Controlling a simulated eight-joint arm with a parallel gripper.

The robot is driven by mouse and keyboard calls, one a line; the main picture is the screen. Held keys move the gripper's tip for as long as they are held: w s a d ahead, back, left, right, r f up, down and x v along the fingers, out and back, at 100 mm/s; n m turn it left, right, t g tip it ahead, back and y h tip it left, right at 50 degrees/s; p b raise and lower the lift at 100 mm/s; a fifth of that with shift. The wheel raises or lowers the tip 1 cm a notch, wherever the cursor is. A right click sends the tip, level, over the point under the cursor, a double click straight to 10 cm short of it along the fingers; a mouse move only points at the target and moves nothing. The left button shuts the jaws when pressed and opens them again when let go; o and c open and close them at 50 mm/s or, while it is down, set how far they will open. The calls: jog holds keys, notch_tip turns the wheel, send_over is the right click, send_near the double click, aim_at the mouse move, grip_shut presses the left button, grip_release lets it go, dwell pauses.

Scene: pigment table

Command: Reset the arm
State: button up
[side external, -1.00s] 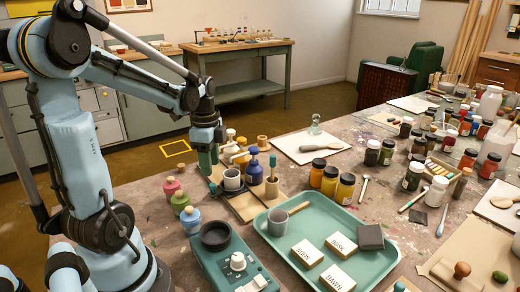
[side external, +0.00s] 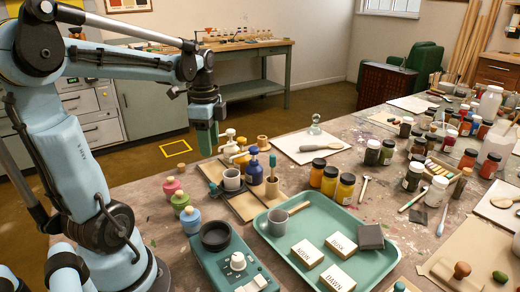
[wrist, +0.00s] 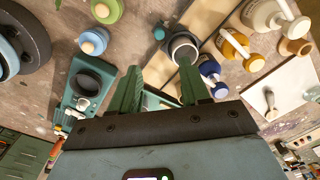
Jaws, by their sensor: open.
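My gripper (side external: 207,150) hangs fingers down over the back left part of the table, above and a little left of a grey cup (side external: 232,179) on a wooden board. In the wrist view, my gripper (wrist: 160,82) shows two green fingers spread apart with nothing held between them. A pale cup (wrist: 183,53) shows just beyond the right finger in that view.
Pump bottles, including a blue one (side external: 254,173), stand right of the gripper. Pink, green and blue knobbed jars (side external: 190,218) stand in front. A teal device (side external: 236,266) and a green tray (side external: 300,262) lie nearer. Air above the table is open.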

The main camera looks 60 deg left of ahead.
jog(key=w+d+f+n+t, duration=0.2)
jog(key=d+n+t, duration=0.5)
jog(key=d, duration=1.2)
jog(key=shift+w+n, duration=0.15)
jog(key=shift+n, duration=0.75)
